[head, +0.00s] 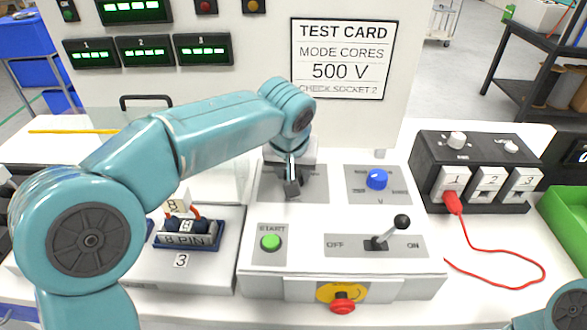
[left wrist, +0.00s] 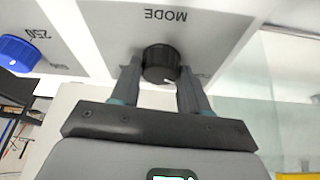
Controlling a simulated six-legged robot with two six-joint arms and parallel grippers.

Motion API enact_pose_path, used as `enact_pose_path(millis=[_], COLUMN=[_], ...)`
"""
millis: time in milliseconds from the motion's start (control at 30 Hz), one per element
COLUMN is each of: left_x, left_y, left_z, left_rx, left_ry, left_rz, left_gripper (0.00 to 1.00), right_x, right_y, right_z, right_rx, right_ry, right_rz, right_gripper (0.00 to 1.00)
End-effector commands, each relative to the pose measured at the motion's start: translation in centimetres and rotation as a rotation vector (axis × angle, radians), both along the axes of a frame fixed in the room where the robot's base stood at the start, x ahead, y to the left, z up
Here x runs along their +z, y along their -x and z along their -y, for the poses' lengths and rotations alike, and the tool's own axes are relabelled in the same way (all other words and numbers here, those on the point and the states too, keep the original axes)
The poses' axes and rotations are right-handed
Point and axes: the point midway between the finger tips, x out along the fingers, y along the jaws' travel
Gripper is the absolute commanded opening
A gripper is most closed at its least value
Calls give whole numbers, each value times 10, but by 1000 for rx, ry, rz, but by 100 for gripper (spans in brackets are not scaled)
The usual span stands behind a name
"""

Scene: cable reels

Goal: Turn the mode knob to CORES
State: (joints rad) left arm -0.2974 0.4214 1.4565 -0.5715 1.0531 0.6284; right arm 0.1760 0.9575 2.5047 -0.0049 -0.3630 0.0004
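The black mode knob (left wrist: 161,64) sits on a grey panel plate marked MODE, which appears upside down in the left wrist view. A white pointer mark shows on its lower edge in that view. My left gripper (left wrist: 160,80) has one finger on each side of the knob, close against it, and appears shut on it. In the head view my left gripper (head: 292,188) reaches down onto the mode plate (head: 315,188) and hides the knob. The position labels are mostly covered by the fingers. The test card (head: 340,58) reads MODE CORES, 500 V, CHECK SOCKET 2. My right gripper is out of view.
The blue voltage knob (head: 377,179) is right of the mode plate. The green start button (head: 271,242), OFF/ON lever (head: 390,234) and red stop button (head: 342,302) are nearer the front. A red lead (head: 490,250) is plugged into socket 1. An 8-pin connector (head: 185,240) lies left.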

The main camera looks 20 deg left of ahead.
Motion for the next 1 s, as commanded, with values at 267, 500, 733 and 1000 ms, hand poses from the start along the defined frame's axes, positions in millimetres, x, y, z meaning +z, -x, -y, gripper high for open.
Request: enact_pose_path(millis=[267, 500, 733, 1000], left_x=[0, 16, 70, 129], left_y=[0, 5, 27, 52], left_z=[0, 1, 5, 9], left_rx=[0, -1, -2, -1], left_ry=[0, 0, 3, 1], left_rz=[0, 3, 6, 3], left_gripper=[68, 68, 68, 68], right_x=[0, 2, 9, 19], right_y=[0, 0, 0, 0], right_z=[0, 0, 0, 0], right_rx=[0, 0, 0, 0], right_ry=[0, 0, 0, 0], right_rz=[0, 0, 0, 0], right_gripper=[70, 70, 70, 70])
